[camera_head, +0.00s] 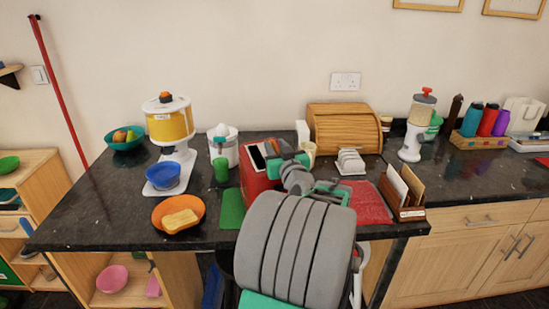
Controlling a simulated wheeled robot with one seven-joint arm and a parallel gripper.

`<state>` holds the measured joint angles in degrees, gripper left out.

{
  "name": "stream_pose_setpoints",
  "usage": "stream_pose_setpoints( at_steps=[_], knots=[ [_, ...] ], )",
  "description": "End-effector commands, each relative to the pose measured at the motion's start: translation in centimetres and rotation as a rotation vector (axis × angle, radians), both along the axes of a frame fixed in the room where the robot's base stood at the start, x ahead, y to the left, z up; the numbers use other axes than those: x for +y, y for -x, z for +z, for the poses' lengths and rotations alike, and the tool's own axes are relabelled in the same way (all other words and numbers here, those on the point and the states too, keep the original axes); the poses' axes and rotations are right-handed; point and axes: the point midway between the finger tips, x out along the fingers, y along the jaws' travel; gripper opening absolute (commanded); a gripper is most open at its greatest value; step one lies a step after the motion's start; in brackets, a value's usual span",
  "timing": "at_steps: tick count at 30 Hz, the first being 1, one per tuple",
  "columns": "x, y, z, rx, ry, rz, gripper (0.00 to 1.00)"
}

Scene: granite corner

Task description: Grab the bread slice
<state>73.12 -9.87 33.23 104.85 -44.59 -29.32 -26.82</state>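The bread slice (180,220) is a tan-yellow slice lying flat on an orange plate (166,207) near the left front of the dark countertop. My grey and teal arm rises from the bottom middle of the view. My gripper (274,162) is over the red box-like item (250,179), well to the right of and farther back than the bread slice. It is apart from the slice. My own arm links partly hide it, and its fingers are too small to tell open from shut.
A dispenser (170,123) with a blue bowl (165,176) stands behind the plate. A green cup (221,170) and green mat (231,209) lie to its right. A wooden bread box (345,130) and letter holder (403,196) are farther right. Bare counter lies left of the plate.

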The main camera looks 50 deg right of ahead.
Motion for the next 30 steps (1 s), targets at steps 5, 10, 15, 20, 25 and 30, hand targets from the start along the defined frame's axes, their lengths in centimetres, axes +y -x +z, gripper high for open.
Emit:
stream_pose_setpoints(
  at_steps=[5, 10, 15, 20, 25, 30],
  knots=[
    [0.0, 0.0, 0.0, 0.0, 0.0, 0.0, 0.16],
    [0.0, 0.0, 0.0, 0.0, 0.0, 0.0, 0.02],
    [0.0, 0.0, 0.0, 0.001, -0.001, 0.0, 0.0],
    [0.0, 0.0, 0.0, 0.001, -0.001, 0.0, 0.0],
    [0.0, 0.0, 0.0, 0.001, -0.001, 0.0, 0.0],
    [0.0, 0.0, 1.0, 0.001, 0.004, 0.001, 0.0]
  ],
)
